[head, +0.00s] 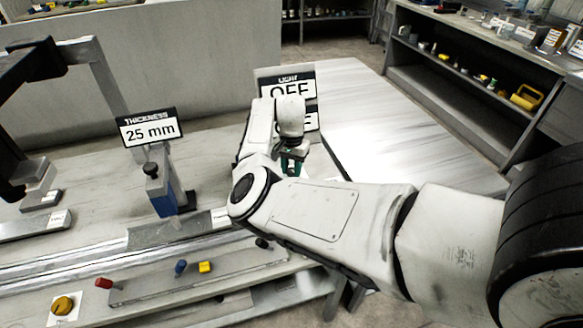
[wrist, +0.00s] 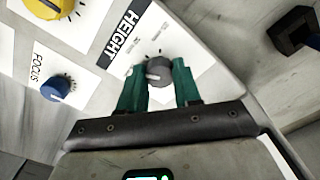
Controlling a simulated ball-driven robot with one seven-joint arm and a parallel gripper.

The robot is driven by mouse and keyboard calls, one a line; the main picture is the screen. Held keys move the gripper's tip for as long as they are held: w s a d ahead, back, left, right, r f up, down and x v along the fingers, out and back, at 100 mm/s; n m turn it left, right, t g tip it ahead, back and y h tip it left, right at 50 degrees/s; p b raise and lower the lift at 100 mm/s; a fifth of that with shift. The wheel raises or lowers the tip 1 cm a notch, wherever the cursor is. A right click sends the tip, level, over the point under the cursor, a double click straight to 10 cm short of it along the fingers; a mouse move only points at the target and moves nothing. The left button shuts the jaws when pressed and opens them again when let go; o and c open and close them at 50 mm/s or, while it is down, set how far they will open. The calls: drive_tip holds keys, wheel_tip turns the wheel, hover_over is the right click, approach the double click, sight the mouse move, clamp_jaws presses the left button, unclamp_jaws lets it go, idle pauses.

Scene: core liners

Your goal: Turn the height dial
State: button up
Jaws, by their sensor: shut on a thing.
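The height dial (wrist: 158,71) is a dark grey round knob on a white plate, with tick marks around it, beside the black HEIGHT label (wrist: 121,38) in the wrist view. My gripper (wrist: 158,80) has its two green fingers on either side of the dial, shut on it. In the head view my gripper (head: 292,163) points down near the right end of the bench, and my own arm hides the dial there.
The wrist view shows a blue FOCUS knob (wrist: 55,88) and a yellow knob (wrist: 50,5) to the left. In the head view a THICKNESS sign (head: 149,128) reads 25 mm and a LIGHT sign (head: 288,84) reads OFF. Shelves (head: 460,95) stand at the right.

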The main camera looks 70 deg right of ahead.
sight(292, 170)
drive_tip(key=c, duration=0.4)
drive_tip(key=shift+s+r+n+p, duration=0.1)
drive_tip(key=shift+r+n+p, duration=0.15)
drive_tip(key=shift+n+p, duration=0.8)
drive_tip(key=shift+c, duration=0.2)
drive_tip(key=n+p, duration=0.1)
drive_tip(key=n, duration=0.2)
drive_tip(key=shift+f, duration=0.15)
drive_tip(key=o, duration=1.1)
drive_tip(key=shift+c, duration=0.2)
wheel_tip(292, 170, up, 11)
drive_tip(key=b, duration=0.1)
drive_tip(key=shift+f, duration=0.15)
